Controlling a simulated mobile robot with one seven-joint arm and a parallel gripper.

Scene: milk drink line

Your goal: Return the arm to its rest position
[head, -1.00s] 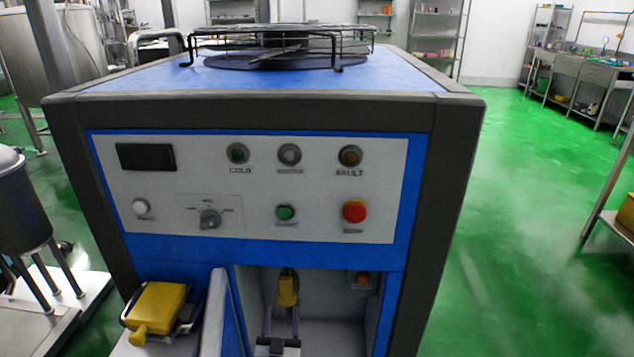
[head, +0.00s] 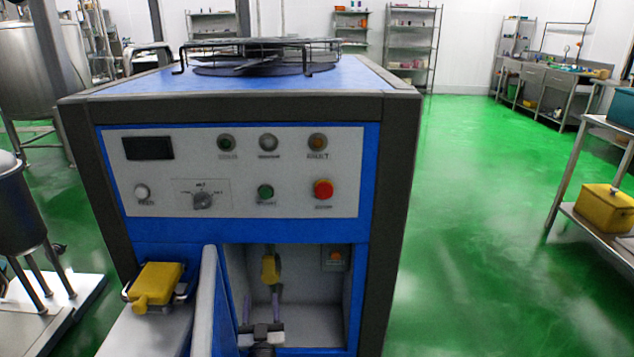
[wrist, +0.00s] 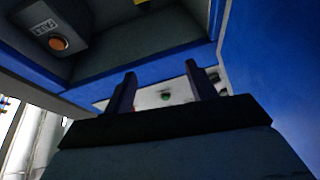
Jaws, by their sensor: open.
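My gripper (head: 262,300) shows at the bottom of the head view, in front of the open recess of the blue and grey machine cabinet (head: 396,190). Its two fingers point upward and stand apart with nothing between them. The gripper also shows in the wrist view (wrist: 159,82), fingers spread and empty. Beyond the fingers there is part of the control panel with a green button (wrist: 166,97). Most of my arm is out of the head view below. A yellow part (head: 269,268) in the recess is just above the fingers and appears apart from them.
The cabinet door (head: 204,305) stands open left of the recess. A red button (head: 323,189) is on the control panel (head: 240,215). A shelf with a yellow box (head: 605,208) stands at right. Green floor (head: 465,240) between is clear.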

